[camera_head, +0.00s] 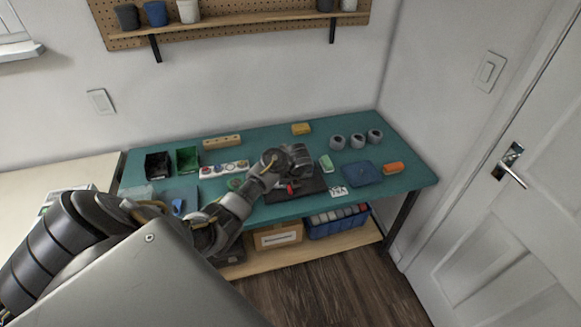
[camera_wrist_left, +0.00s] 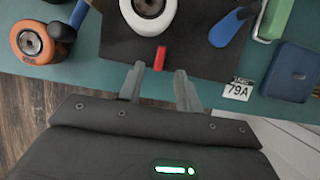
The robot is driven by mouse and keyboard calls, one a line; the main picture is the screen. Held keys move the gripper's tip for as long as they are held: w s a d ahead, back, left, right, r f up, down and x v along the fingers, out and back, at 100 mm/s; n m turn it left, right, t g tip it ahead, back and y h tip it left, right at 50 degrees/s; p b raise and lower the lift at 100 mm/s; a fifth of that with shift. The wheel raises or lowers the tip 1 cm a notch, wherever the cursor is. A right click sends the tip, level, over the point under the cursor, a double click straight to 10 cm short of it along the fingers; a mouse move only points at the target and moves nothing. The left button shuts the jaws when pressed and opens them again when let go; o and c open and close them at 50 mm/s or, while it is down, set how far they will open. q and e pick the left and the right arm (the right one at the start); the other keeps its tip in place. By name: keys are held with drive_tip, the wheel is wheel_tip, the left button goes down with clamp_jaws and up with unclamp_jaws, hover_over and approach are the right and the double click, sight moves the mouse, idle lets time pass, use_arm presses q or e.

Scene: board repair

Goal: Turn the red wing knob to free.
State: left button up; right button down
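The red wing knob (camera_head: 290,188) shows as a small red piece on a dark base plate (camera_head: 318,183) near the front of the teal bench. In the left wrist view the red wing knob (camera_wrist_left: 160,58) stands out from the dark plate (camera_wrist_left: 195,60), below a white ring with a grey centre (camera_wrist_left: 150,12). My left gripper (camera_wrist_left: 159,72) is open and empty, its two fingertips on either side of the knob's near end, with gaps; I cannot tell whether they are at its depth. In the head view my left wrist covers part of the plate. My right gripper is not in view.
Bins, grey cylinders and a yellow block stand farther back.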

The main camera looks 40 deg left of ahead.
sight(290, 188)
use_arm(q)
drive_tip(key=shift+b+x, duration=0.3)
drive_tip(key=shift+x, duration=2.3)
clamp_jaws()
